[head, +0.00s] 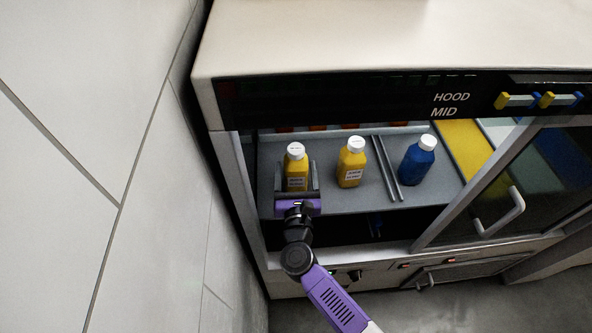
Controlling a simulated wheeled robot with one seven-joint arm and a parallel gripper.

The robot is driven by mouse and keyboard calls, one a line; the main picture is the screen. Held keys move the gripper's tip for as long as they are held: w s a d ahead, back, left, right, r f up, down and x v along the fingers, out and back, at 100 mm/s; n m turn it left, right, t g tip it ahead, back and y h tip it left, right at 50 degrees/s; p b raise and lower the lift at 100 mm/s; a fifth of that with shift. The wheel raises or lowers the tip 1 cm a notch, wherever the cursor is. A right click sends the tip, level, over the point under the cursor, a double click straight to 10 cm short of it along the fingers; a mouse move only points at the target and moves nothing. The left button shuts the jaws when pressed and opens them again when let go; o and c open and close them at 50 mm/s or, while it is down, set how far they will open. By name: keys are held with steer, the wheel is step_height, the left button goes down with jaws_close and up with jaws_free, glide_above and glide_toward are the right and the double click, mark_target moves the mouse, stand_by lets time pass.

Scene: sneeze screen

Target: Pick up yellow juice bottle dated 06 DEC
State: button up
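Two yellow bottles with white caps and white labels stand upright on the grey shelf (342,199) of the cabinet. The left yellow bottle (296,169) is between the two fingers of my gripper (297,178). One finger is on each side of it, and I cannot tell whether they touch it. The gripper's purple body hides the bottle's base. The other yellow bottle (351,168) stands to the right, clear of the gripper. The print on both labels is too small to read, so I cannot tell which is dated 06 DEC.
A dark double rail (384,168) separates the yellow bottles from a blue bottle (417,161). The cabinet's left side post (247,205) is close to my gripper. A glass door with a handle (501,215) covers the right side. A tiled wall (75,150) is at left.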

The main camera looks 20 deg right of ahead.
jaws_close()
steer(key=shift+r, duration=0.15)
step_height(320, 180, up, 20)
steer(key=p, duration=0.5)
